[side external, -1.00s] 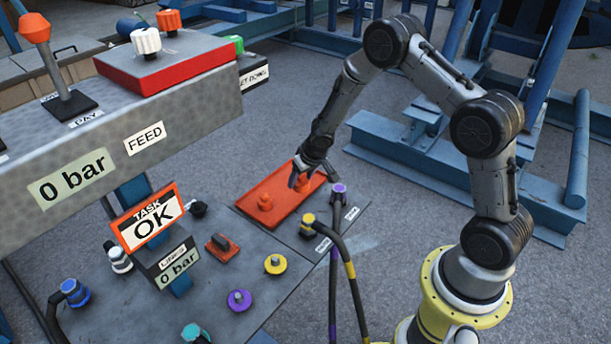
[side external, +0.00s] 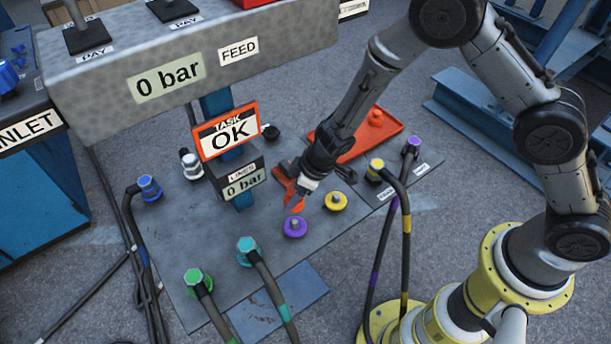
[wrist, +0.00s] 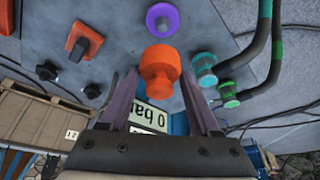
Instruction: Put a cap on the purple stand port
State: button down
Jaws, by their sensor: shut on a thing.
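My gripper (side external: 303,190) is shut on an orange cap (wrist: 160,72), which sits between the two fingers in the wrist view. In the side external view the cap (side external: 294,205) shows just beyond the fingertips. The purple stand port (side external: 295,227) is a round purple flange with a grey stub, bare on top. The held cap is close to it, on its far side in the side view, and appears raised above the panel. The purple port (wrist: 162,18) also shows in the wrist view, apart from the cap.
A yellow port (side external: 336,201) is right of the purple one. Teal (side external: 247,247) and green (side external: 196,280) hose fittings are in front. A red tray (side external: 350,152) holds another cap (side external: 376,117).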

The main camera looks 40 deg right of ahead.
jog(key=shift+f, duration=4.4)
jog(key=shift+f, duration=0.25)
jog(key=shift+c, duration=0.2)
grip_release()
jog(key=v, duration=1.3)
jog(key=shift+r, duration=0.3)
